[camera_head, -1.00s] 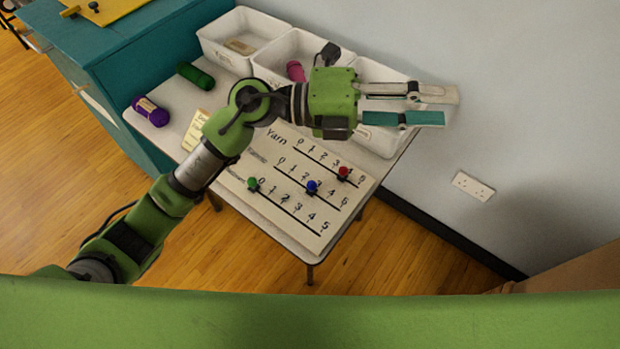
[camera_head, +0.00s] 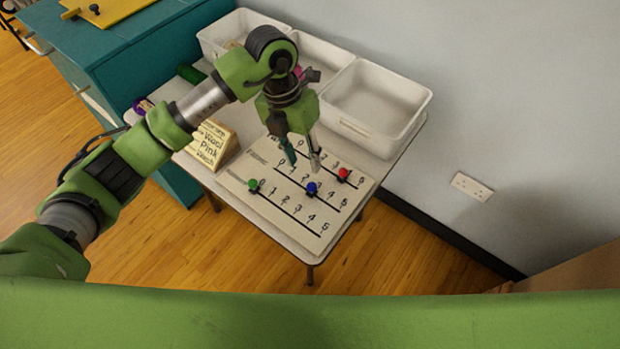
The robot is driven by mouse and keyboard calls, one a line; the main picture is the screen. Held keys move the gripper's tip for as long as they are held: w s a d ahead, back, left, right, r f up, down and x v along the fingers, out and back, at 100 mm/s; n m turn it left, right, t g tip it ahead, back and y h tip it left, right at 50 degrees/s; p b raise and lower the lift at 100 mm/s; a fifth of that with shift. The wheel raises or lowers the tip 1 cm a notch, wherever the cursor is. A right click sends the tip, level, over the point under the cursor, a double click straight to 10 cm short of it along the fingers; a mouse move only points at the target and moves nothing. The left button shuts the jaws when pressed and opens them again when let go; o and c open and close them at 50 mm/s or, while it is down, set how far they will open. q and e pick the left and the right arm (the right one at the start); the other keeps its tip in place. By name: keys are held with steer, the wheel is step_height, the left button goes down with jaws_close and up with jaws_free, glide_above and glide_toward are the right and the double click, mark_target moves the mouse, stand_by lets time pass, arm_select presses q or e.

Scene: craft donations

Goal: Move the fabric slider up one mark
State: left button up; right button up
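A white slider board (camera_head: 275,212) lies on the small table with three numbered tracks. A red knob (camera_head: 343,174) is on the top track, near its high end. A blue knob (camera_head: 312,188) is on the middle track, around 3. A green knob (camera_head: 253,185) is on the lowest track, at the 0 end. The row names are hidden or too small to read now, so I cannot tell which is fabric. My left gripper (camera_head: 303,163) points down over the board, open and empty, its fingertips just above the blue knob in the picture. My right gripper is out of view.
White bins (camera_head: 376,103) stand along the table's wall side. A lettered card (camera_head: 212,143) stands left of the board; a purple roll (camera_head: 143,105) and a green roll (camera_head: 190,73) lie behind my arm. A teal cabinet (camera_head: 130,60) is at the left, the wall at the right.

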mark_target(311, 184)
arm_select(q)
steer(key=f, duration=0.3)
steer(key=d+f, duration=0.1)
steer(key=f, duration=0.2)
steer(key=f+p, duration=0.1)
steer(key=f, duration=0.1)
steer(key=shift+s+d+f, duration=0.3)
steer(key=shift+s+f, duration=0.1)
jaws_close()
